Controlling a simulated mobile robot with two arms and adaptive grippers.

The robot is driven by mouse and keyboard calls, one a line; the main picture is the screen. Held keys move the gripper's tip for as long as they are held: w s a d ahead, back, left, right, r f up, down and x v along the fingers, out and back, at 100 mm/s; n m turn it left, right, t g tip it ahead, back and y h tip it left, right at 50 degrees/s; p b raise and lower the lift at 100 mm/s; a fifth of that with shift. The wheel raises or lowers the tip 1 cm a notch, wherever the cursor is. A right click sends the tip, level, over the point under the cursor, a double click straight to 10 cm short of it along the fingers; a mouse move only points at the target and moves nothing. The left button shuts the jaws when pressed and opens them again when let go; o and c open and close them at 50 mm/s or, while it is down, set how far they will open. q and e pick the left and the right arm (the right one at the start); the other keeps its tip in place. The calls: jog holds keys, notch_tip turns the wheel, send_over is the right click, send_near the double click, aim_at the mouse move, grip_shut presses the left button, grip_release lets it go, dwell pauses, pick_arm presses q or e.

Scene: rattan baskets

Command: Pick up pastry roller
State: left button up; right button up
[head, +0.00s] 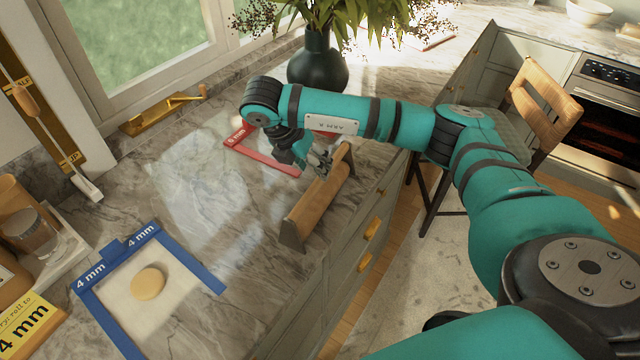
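The pastry roller (322,197) appears as a long wooden bar with dark end supports near the front edge of the marble counter. It slants from lower left to upper right. My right gripper (321,163) is beside the roller's upper half, on its window side. Its small metal fingers overlap the roller's edge in the picture. I cannot tell whether they touch it or how far apart they are. My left gripper is not in view.
A blue 4 mm frame (205,275) surrounds a round dough piece (148,283). A dark plant vase (318,66) stands behind my arm. Marble between the frames is clear.

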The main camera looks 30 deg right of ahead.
aim_at(321, 191)
jog(key=shift+s+d+f, duration=0.2)
jog(key=shift+d+f, duration=0.1)
jog(key=p+x, duration=0.3)
jog(key=x, duration=0.1)
jog(key=shift+s+f, duration=0.15)
jog(key=shift+f, duration=0.15)
jog(key=shift+d+f, duration=0.1)
jog(key=shift+f, duration=0.2)
jog(key=shift+c, duration=0.4)
grip_shut()
